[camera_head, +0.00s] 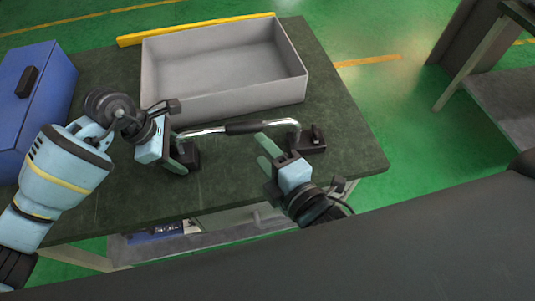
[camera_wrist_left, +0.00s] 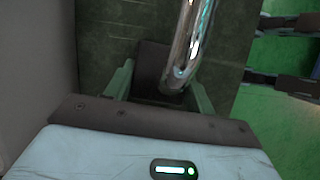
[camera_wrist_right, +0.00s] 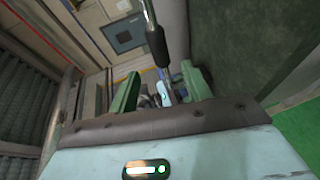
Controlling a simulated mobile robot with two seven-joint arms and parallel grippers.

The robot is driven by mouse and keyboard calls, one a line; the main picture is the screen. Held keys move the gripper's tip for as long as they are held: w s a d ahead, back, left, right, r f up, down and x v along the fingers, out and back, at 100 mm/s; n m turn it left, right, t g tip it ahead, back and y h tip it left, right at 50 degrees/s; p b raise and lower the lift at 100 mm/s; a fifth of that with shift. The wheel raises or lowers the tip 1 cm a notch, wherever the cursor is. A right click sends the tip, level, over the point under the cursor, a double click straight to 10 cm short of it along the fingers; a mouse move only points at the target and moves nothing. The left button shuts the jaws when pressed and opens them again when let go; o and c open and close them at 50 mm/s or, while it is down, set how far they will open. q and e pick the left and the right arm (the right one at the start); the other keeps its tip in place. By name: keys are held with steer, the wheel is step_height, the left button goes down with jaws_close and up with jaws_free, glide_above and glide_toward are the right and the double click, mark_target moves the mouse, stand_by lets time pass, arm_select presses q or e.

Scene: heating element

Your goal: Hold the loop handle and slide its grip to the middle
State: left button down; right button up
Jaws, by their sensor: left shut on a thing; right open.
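The loop handle (camera_head: 202,131) is a bent chrome bar with a black grip (camera_head: 246,127) around its middle stretch. Its ends meet dark blocks on the table, one at the left and one at the right (camera_head: 314,141). My left gripper (camera_head: 178,157) is shut at the handle's left end. The left wrist view shows the chrome tube (camera_wrist_left: 188,45) running down between the fingers to a dark block; the exact contact is hidden. My right gripper (camera_head: 268,153) is open, just in front of the handle's right part. The right wrist view shows the black grip (camera_wrist_right: 157,46) beyond its fingers.
A grey open bin (camera_head: 225,104) stands right behind the handle, with a yellow bar (camera_head: 195,29) behind it. A blue box (camera_head: 40,85) is at the left. The dark green table (camera_head: 345,150) is clear at the right and along its front.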

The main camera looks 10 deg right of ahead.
stand_by(0.4)
arm_select(q)
steer(key=shift+c, duration=2.2)
jaws_free()
steer(key=v, duration=1.2)
